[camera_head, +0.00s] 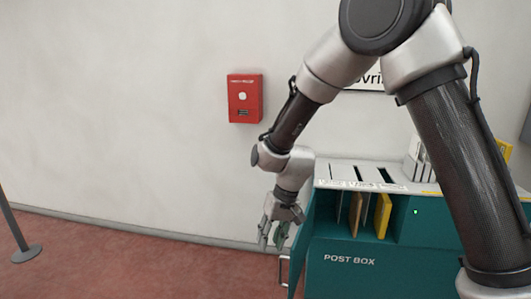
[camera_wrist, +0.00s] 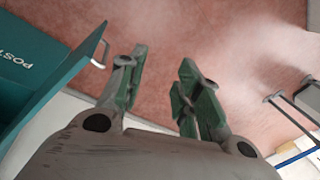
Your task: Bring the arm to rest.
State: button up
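My gripper (camera_head: 275,236) hangs at the end of my arm, pointing down, just left of the teal post box (camera_head: 345,275) in the head view. In the wrist view my gripper (camera_wrist: 160,85) has its two green-padded fingers apart, with only reddish floor between them. It is open and empty. My arm is bent, with its elbow high and its forearm reaching down to the left.
The post box's open door (camera_head: 300,245) stands close to the right of my gripper. Envelopes, one of them yellow (camera_head: 383,215), stand in the box's compartment. A red box (camera_head: 244,98) hangs on the wall. A post (camera_head: 20,235) stands far left. The floor between is clear.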

jog(key=s+d+r+m+t+h, duration=0.1)
jog(key=s+d+r, duration=0.5)
jog(key=d, duration=0.5)
jog(key=s+d+r+m+t+h, duration=0.1)
jog(key=s+d+r+t, duration=0.1)
jog(key=s+d+r, duration=0.5)
jog(key=s+d+r+m+t+h, duration=0.1)
jog(key=s+d+r, duration=0.5)
jog(key=d, duration=1.1)
notch_tip(320, 180, up, 4)
jog(key=shift+s+r+m+t, duration=0.2)
jog(key=shift+s+m+t, duration=0.1)
jog(key=shift+s+t, duration=0.1)
